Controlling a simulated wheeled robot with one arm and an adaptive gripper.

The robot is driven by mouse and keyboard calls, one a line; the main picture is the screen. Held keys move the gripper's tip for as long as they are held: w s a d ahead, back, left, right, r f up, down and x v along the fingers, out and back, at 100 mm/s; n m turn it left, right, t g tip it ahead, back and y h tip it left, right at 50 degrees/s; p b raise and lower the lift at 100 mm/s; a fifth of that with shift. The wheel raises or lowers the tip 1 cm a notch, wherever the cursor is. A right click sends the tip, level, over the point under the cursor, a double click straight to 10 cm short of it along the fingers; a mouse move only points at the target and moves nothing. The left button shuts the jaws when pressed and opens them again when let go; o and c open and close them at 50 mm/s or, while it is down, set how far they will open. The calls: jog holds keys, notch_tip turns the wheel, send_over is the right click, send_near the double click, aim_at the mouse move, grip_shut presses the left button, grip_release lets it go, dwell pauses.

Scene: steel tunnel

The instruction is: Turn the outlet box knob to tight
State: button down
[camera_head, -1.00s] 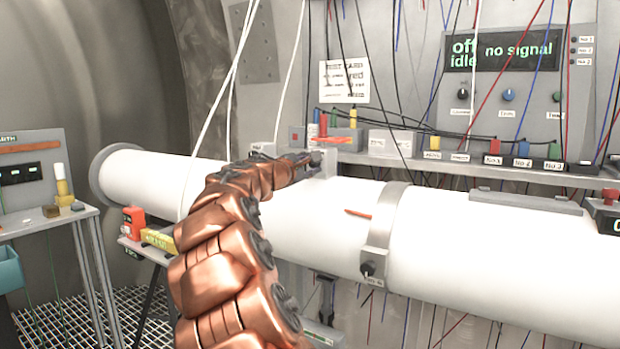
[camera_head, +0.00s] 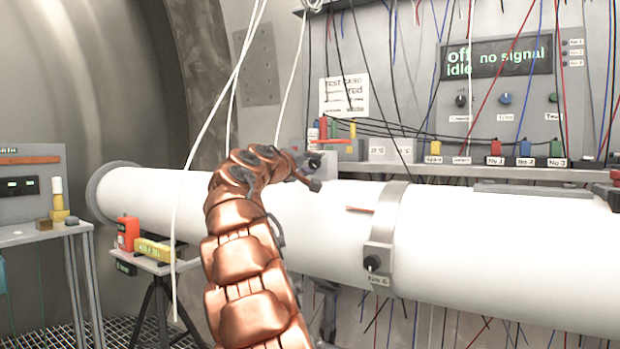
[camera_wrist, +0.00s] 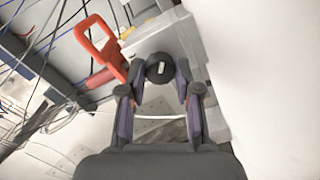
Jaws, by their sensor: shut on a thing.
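The outlet box (camera_wrist: 165,35) is a pale grey box against the large white pipe (camera_wrist: 270,90). In the wrist view, its round dark knob (camera_wrist: 159,70) has a short white mark, which looks roughly upright in the picture. My gripper (camera_wrist: 160,76) is shut on the knob, with one finger on each side. In the head view, the box (camera_head: 322,158) sits on top of the pipe, just beyond the end of my copper arm. My fingers and the knob are mostly hidden there by the arm. No tight marking is readable.
A red-orange looped handle (camera_wrist: 98,45) is close to the left of my gripper. Thin cables (camera_wrist: 45,60) hang beyond it. A clamp with a dark knob (camera_head: 372,262) is on the pipe to the right. A small stand (camera_head: 165,264) is at left.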

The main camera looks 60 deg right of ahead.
jog(key=m+b, duration=0.2)
jog(key=m, duration=0.1)
jog(key=shift+f, duration=0.3)
jog(key=shift+r+m+b, duration=0.2)
jog(key=shift+m+b, duration=0.3)
jog(key=shift+m, duration=0.7)
jog(key=shift+r+m, duration=0.1)
jog(key=shift+m, duration=0.4)
jog(key=shift+d+m, duration=0.1)
jog(key=shift+m, duration=2.1)
jog(key=c, duration=0.8)
grip_release()
